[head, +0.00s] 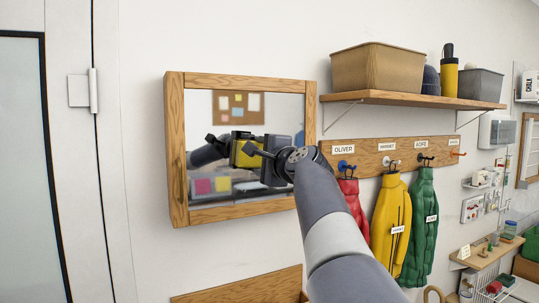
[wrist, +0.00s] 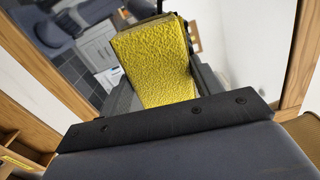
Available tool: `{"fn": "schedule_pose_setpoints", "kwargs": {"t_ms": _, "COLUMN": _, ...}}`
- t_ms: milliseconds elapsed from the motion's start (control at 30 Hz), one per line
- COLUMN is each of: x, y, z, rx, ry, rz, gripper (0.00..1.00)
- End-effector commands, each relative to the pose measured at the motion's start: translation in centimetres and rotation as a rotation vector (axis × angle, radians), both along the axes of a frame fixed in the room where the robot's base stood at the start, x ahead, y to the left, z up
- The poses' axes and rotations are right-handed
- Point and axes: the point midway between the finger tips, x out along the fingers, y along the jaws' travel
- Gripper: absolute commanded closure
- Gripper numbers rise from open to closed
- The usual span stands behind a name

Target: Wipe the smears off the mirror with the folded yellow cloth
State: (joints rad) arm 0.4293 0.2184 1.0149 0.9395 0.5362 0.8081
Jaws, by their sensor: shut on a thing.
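The mirror (head: 270,106) hangs on the wall in a wooden frame, left of centre in the head view. My gripper (head: 250,152) is in front of its lower middle and is shut on the folded yellow cloth (head: 242,152). The cloth fills the upper middle of the wrist view (wrist: 157,62), with the mirror glass (wrist: 97,50) behind it. I cannot tell whether the cloth touches the glass. The mirror also reflects my arm and gripper. No smear can be made out clearly; my gripper and arm hide part of the glass.
Right of the mirror is a wooden shelf (head: 420,98) with a tan bin (head: 377,68). Below it, a peg rail (head: 385,156) holds a red coat (head: 355,200), a yellow coat (head: 390,225) and a green coat (head: 420,228). The wall left of the mirror is clear.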

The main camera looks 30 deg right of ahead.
Motion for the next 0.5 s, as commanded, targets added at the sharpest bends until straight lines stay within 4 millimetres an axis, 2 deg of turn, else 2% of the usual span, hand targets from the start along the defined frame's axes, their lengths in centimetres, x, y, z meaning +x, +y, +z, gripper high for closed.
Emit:
{"fn": "schedule_pose_setpoints", "kwargs": {"t_ms": 233, "x": 0.0, "y": 1.1, "z": 0.0, "rx": 0.003, "ry": 0.002, "rz": 0.004, "gripper": 0.57}}
{"fn": "schedule_pose_setpoints", "kwargs": {"t_ms": 500, "x": -0.1, "y": 3.4, "z": 0.1, "rx": 0.002, "ry": 0.002, "rz": 0.004, "gripper": 0.57}}
